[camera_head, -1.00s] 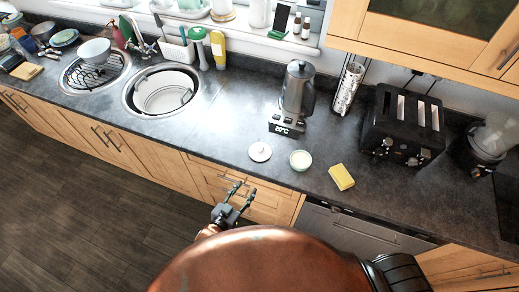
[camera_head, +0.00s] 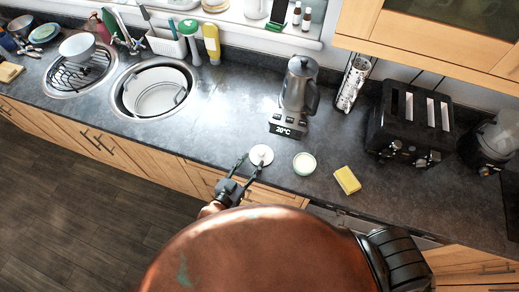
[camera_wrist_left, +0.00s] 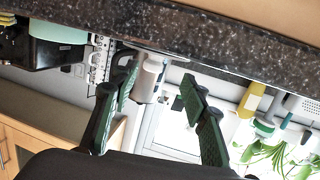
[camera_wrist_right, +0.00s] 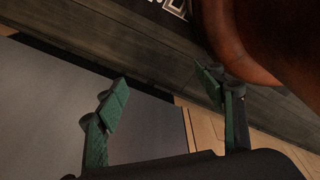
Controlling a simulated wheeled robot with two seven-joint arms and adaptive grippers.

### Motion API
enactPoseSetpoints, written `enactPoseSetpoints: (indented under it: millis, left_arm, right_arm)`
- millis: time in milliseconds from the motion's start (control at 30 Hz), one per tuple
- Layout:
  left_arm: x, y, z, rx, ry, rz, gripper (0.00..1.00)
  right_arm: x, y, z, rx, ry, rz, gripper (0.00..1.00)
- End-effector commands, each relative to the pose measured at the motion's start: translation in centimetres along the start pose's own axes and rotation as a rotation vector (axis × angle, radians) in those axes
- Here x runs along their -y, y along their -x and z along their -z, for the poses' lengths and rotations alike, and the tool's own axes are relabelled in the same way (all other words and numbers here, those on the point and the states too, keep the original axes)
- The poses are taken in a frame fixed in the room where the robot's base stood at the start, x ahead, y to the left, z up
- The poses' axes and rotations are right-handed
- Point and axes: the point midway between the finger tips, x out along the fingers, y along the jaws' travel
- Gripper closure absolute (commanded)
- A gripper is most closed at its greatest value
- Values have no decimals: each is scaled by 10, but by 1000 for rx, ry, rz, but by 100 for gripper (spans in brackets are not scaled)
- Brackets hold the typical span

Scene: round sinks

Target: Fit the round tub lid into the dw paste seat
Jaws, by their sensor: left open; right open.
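The round tub lid (camera_head: 261,155) is a white disc with a raised knob, flat on the dark worktop near its front edge. The dw paste tub (camera_head: 304,163), pale green with whitish contents, stands just right of it, uncovered. My left gripper (camera_head: 251,163) is open at the lid's front side. In the left wrist view, the lid's white knob (camera_wrist_left: 148,78) appears between the spread fingers (camera_wrist_left: 160,76), with no clear grip; the tub's green side (camera_wrist_left: 58,33) shows at upper left. My right gripper (camera_wrist_right: 163,88) is open and empty, seen only in its own wrist view.
A yellow sponge (camera_head: 347,180) lies right of the tub. A kettle (camera_head: 299,88) on its base stands behind, and a black toaster (camera_head: 409,125) is at right. Two round sinks (camera_head: 125,97) are at left. The worktop between sink and lid is clear.

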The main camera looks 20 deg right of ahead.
Motion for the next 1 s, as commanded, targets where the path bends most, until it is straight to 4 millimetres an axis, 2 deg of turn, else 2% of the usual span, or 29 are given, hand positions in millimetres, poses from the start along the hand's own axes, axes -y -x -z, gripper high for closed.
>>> enactPoseSetpoints:
  millis: [200,300,400,500,700,800,1000]
  left_arm:
    - [-3,-24,4,-2,2,-1,59]
    - [-5,-39,8,-3,2,0,59]
    - [-6,-53,8,-2,0,1,59]
    - [-6,-62,8,-1,1,1,59]
    - [-5,-66,7,0,0,2,59]
    - [-5,-66,7,0,0,2,59]
    - [-5,-65,7,0,1,2,73]
  right_arm:
    - [4,4,-41,51,-10,4,37]
    - [5,7,-50,63,-12,4,37]
    - [5,7,-46,58,-11,4,37]
    - [4,6,-34,43,-8,3,37]
    - [2,5,-12,14,-3,2,37]
    - [2,5,-12,13,-3,2,37]
    - [4,5,-22,27,-6,3,37]
